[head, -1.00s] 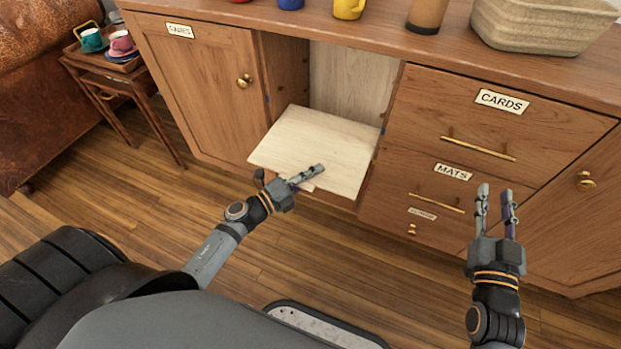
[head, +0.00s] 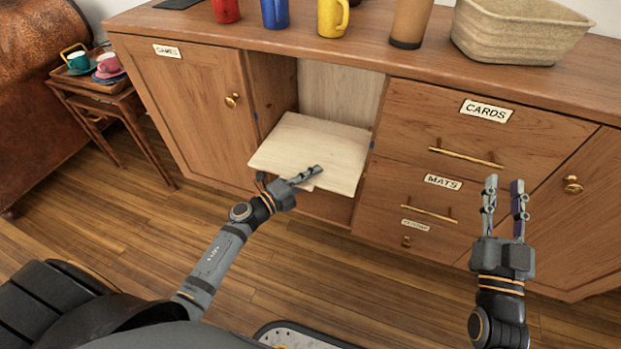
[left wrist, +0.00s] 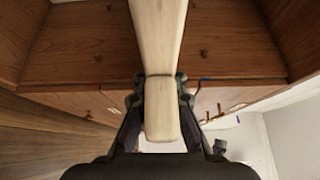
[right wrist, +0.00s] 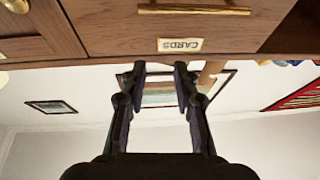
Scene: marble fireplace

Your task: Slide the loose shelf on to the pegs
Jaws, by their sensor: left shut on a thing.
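The loose shelf (head: 318,148) is a pale wooden board lying about level, partly inside the open bay of the cabinet and partly sticking out in front. My left gripper (head: 305,180) is shut on its front edge. In the left wrist view the shelf (left wrist: 158,40) runs edge-on between the fingers (left wrist: 160,95) into the bay. Small holes show in the bay's walls there; whether the shelf touches any pegs is hidden. A small blue mark (head: 372,145) shows at the bay's right front edge. My right gripper (head: 505,190) is open and empty in front of the drawers.
The left door (head: 195,100) and the CARDS drawer (head: 480,120) and MATS drawer (head: 430,190) flank the bay. Red (head: 226,10), blue (head: 275,12) and yellow mugs (head: 331,18), a brown tumbler (head: 410,22) and a basket (head: 515,32) stand on top. A side table (head: 115,95) stands left.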

